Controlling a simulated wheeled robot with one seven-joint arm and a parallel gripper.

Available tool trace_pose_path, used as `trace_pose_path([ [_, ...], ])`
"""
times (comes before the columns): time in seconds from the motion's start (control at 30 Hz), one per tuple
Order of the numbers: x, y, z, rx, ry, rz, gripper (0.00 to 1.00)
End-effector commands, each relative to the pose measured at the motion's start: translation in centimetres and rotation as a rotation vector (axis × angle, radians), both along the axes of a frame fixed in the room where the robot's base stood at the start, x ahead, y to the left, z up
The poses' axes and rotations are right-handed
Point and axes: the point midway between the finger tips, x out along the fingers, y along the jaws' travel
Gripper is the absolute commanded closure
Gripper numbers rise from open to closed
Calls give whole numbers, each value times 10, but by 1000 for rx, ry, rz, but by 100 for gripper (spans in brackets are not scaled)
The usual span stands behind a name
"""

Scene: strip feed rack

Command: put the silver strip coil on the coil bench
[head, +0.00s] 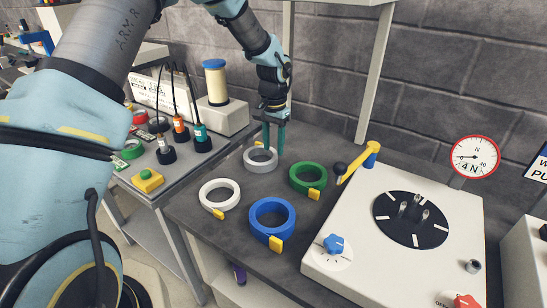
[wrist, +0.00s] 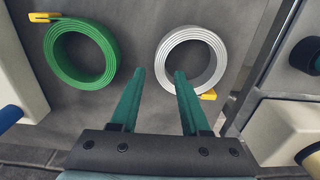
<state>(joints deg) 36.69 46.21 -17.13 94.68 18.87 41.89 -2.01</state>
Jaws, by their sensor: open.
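The silver strip coil (head: 260,160) lies flat at the back of a dark worktop (head: 185,207), with a yellow tab on its far side. It also shows in the wrist view (wrist: 217,62). My gripper (head: 273,147) is open and points down at this coil. In the wrist view, my gripper (wrist: 159,72) has one finger outside the ring on the left and the other finger over the ring's lower left part. Nothing is between the fingers except possibly the ring wall; their height against it is unclear. I cannot tell which surface is the coil bench.
A white coil (head: 207,190), a green coil (head: 295,181) and a blue coil (head: 256,222) lie close by. A pale machine (head: 345,215) with a pegged black disc (head: 388,218) and a yellow lever (head: 355,165) stands right. A grey table (head: 130,172) with tools stands left.

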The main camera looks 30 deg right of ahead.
Motion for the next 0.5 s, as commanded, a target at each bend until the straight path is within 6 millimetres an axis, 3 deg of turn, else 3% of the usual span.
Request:
trace_pose_path([
  [0.23,0,-1,49,-4,-2,1,54],
  [0.5,0,0,73,0,1,1,54],
])
